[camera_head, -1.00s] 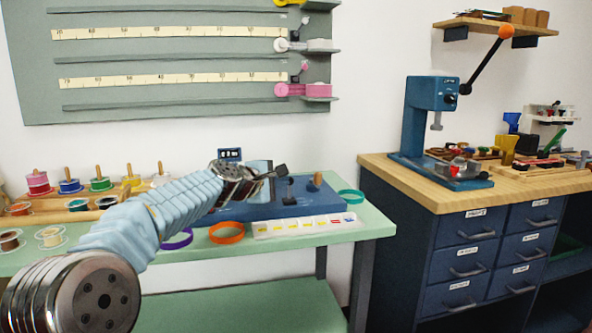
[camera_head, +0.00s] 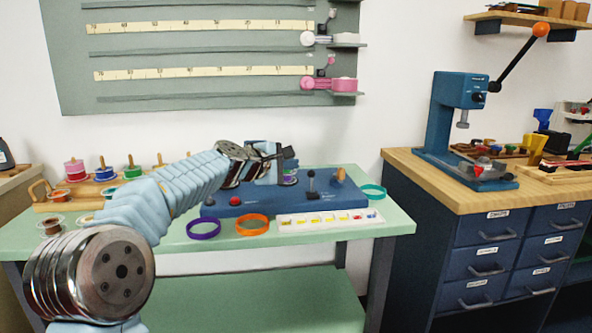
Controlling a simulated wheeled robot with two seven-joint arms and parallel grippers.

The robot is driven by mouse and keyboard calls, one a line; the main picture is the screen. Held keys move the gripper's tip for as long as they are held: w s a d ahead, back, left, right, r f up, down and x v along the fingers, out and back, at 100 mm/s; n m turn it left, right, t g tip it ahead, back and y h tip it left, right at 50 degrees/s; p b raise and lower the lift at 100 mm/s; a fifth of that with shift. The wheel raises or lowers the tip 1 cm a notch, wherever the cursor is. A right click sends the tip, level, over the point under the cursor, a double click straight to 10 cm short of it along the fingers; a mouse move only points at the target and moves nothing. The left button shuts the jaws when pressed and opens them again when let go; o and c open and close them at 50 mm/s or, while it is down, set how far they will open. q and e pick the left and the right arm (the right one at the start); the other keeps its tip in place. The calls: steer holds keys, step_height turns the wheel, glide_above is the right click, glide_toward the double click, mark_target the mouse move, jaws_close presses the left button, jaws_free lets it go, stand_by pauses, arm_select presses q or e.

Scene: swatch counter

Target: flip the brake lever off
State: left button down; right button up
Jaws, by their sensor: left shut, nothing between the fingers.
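A blue machine base (camera_head: 335,202) lies on the pale green table. A short black lever with a grey knob (camera_head: 311,183) stands roughly upright on its right half; it looks like the brake lever, but I see no label on it. A red button (camera_head: 235,201) is at the base's front left. My left gripper (camera_head: 288,153) is shut and empty, above the base, a little left of and higher than the lever knob. It looks apart from the lever. The gripper and its wrist hide part of the machine behind them. My right gripper is not in view.
Purple (camera_head: 204,229) and orange (camera_head: 252,225) rings and a white strip of colored samples (camera_head: 330,220) lie before the base. A teal ring (camera_head: 373,192) is to its right. A spool rack (camera_head: 50,196) is at left. A blue press (camera_head: 455,120) stands on the right cabinet.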

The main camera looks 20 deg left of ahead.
arm_select(q)
steer(key=s+a+r, duration=0.2)
steer(key=s+r, duration=0.2)
steer(key=s, duration=0.2)
steer(key=shift+s+a+r, duration=0.2)
steer(key=shift+a+r, duration=0.05)
steer(key=shift+a, duration=0.1)
